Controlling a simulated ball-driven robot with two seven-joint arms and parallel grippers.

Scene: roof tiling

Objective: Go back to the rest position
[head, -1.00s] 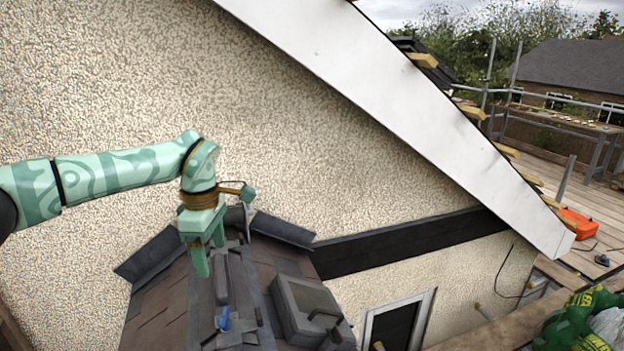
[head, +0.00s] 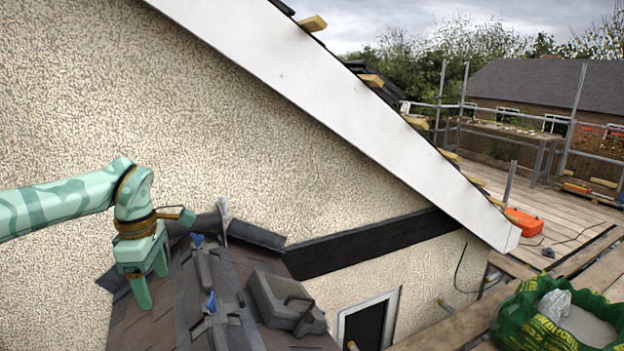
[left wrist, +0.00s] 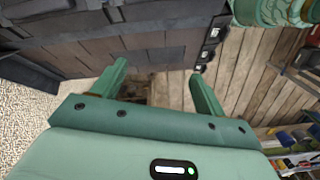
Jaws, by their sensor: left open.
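My left gripper (head: 153,282) comes in from the left in the head view, pointing down beside the left slope of the small tiled roof (head: 150,318). Its two fingers are apart and nothing is between them. In the left wrist view the open fingers (left wrist: 160,85) show with brown tiles and wooden boards beyond them. My right gripper is not in view.
A grey box-shaped piece (head: 283,300) and blue-handled tools (head: 211,303) lie on the small roof. A pebbled wall (head: 250,140) stands behind. A green bag (head: 535,318) and an orange case (head: 524,222) are on the scaffold boards (head: 575,215) at right.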

